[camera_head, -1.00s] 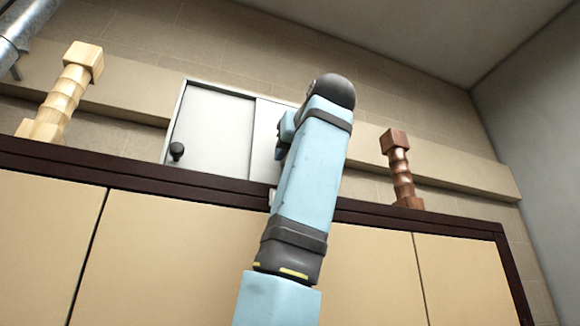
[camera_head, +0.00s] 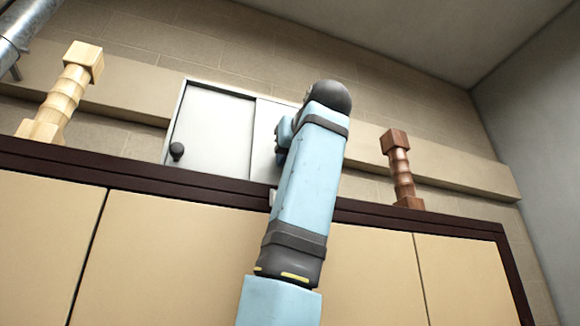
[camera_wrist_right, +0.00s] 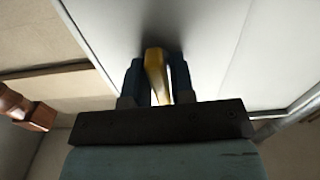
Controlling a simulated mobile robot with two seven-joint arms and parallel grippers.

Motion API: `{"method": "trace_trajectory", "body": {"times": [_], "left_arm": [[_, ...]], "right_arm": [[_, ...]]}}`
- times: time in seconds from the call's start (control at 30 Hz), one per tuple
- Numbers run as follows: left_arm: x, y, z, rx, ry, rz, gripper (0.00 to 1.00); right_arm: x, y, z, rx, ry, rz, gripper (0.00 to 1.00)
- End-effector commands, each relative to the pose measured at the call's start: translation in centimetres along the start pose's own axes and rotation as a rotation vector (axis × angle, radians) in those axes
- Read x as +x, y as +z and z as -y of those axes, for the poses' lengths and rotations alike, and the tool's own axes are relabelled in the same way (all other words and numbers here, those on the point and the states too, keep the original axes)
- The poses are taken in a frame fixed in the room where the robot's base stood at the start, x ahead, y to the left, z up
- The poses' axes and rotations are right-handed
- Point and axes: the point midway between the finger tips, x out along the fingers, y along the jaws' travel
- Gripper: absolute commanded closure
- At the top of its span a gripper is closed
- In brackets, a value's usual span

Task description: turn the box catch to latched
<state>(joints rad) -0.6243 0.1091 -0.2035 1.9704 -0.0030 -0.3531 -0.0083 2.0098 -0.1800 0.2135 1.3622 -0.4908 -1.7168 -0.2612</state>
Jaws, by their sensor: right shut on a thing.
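The box (camera_head: 213,128) is a light grey, wall-mounted cabinet with a dark round knob (camera_head: 177,150) on its left panel. A brass-yellow catch lever (camera_wrist_right: 156,75) stands out from the pale box face in the right wrist view. My right gripper (camera_wrist_right: 155,68) is shut on this lever, with one dark blue finger on each side. In the head view my right arm covers the lever and the right part of the box, and only a bit of the gripper (camera_head: 283,135) shows beside the arm. My left gripper is not in view.
A dark-topped cabinet (camera_head: 150,188) runs below the box. A pale turned wooden post (camera_head: 65,92) stands at left and a reddish-brown one (camera_head: 401,172) at right. A grey metal pipe (camera_head: 25,30) is at upper left. A beige ledge (camera_head: 450,172) crosses the wall.

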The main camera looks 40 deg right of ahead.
Motion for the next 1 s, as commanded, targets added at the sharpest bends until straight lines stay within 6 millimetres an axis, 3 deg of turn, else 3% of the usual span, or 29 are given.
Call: {"method": "trace_trajectory", "body": {"times": [0.5,1.0], "left_arm": [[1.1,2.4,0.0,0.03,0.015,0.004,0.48],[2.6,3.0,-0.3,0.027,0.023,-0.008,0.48]], "right_arm": [[-0.1,0.3,0.2,-0.41,0.004,-0.002,1.0],[-0.1,0.4,0.5,-0.885,0.004,-0.001,1.0]]}}
